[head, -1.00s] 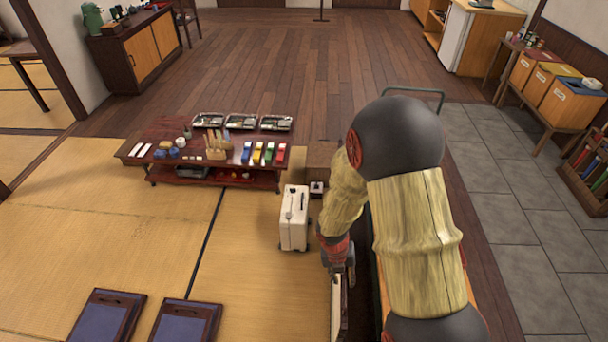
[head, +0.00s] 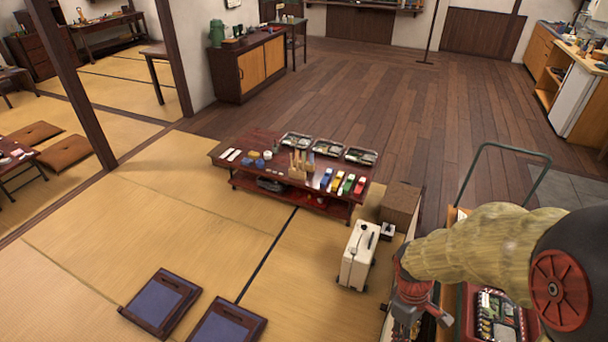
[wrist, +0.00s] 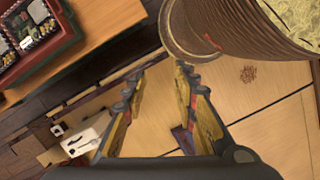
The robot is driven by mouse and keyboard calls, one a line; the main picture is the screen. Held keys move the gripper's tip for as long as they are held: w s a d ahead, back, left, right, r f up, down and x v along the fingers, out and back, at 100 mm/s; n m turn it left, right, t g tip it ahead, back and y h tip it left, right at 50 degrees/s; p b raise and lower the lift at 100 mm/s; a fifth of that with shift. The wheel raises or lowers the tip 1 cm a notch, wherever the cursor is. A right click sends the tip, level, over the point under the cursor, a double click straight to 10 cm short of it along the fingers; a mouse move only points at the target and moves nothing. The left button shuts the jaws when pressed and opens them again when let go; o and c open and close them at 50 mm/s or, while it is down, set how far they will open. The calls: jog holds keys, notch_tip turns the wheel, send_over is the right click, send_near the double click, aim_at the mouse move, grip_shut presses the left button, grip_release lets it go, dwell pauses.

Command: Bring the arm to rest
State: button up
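My gripper (head: 418,308) is low at the lower right of the head view, between the white suitcase and the cart with the lunch box, at the end of my yellow-sleeved arm. In the wrist view its two fingers (wrist: 159,80) stand apart with nothing held between them. Their tips are over the tatami, and no contact with anything shows. The arm is bent, with its dark elbow at the right edge of the head view.
A white suitcase (head: 358,256) stands left of my gripper. A lunch box in a red tray (head: 497,318) is on the wooden cart (wrist: 108,22) to the right. A low table (head: 262,187) with trays lies beyond. Floor cushion-like blue panels (head: 155,302) lie front left; open tatami surrounds them.

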jog(key=s+a+r+m+t, duration=0.1)
jog(key=a+r+m+t, duration=0.1)
jog(key=r, duration=0.6)
jog(key=s+a+r+m+t+y, duration=0.1)
jog(key=a+r+m+t, duration=0.1)
jog(key=r, duration=0.6)
jog(key=s+a+r+m+t, duration=0.1)
jog(key=a+r+m+t, duration=0.1)
jog(key=r, duration=0.7)
jog(key=shift+s+a+m+t+y, duration=0.35)
jog(key=shift+m+t, duration=0.45)
jog(key=shift+m, duration=0.2)
jog(key=shift+r, duration=0.1)
